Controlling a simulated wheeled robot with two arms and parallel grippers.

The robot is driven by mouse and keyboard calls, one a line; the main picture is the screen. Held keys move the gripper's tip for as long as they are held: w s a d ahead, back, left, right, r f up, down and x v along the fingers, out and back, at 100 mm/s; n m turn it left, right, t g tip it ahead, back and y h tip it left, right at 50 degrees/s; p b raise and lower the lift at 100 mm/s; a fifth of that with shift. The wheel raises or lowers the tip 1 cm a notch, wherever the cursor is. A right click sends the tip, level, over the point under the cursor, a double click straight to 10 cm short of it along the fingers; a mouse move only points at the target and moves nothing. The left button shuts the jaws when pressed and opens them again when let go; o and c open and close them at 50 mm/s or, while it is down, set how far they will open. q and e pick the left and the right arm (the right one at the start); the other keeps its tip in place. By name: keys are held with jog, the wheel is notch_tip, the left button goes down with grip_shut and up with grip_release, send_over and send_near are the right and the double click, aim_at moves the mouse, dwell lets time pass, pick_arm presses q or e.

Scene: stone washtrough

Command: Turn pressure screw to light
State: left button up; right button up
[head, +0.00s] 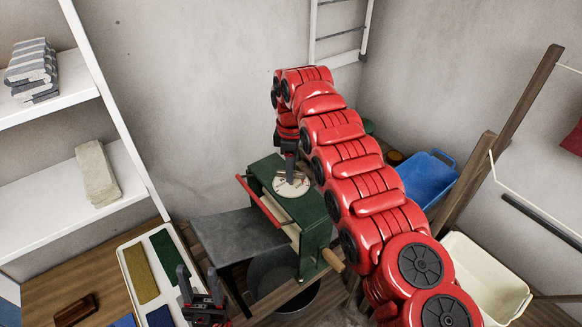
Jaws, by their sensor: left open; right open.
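A green-framed wringer (316,226) stands at the middle of the view, with a pale round dial (300,190) on its top. The pressure screw is at the dial's centre, mostly hidden by my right gripper (290,178), so I cannot read its setting. My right gripper points down onto the dial's centre from above, with its open fingers around or just over the screw; I cannot tell if they touch it. My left gripper (198,276) is open and empty at the lower left, beside the white tray, apart from the wringer.
A grey board (232,234) adjoins the wringer's left, above a dark tub (272,272). A white tray (128,262) holds coloured pieces. White shelves (40,222) with folded cloths stand left. A blue bin (428,178), cream basin (488,282) and wooden post (520,105) are right.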

jog(key=shift+r, duration=0.5)
notch_tip(320, 180, up, 11)
jog(key=p, duration=0.9)
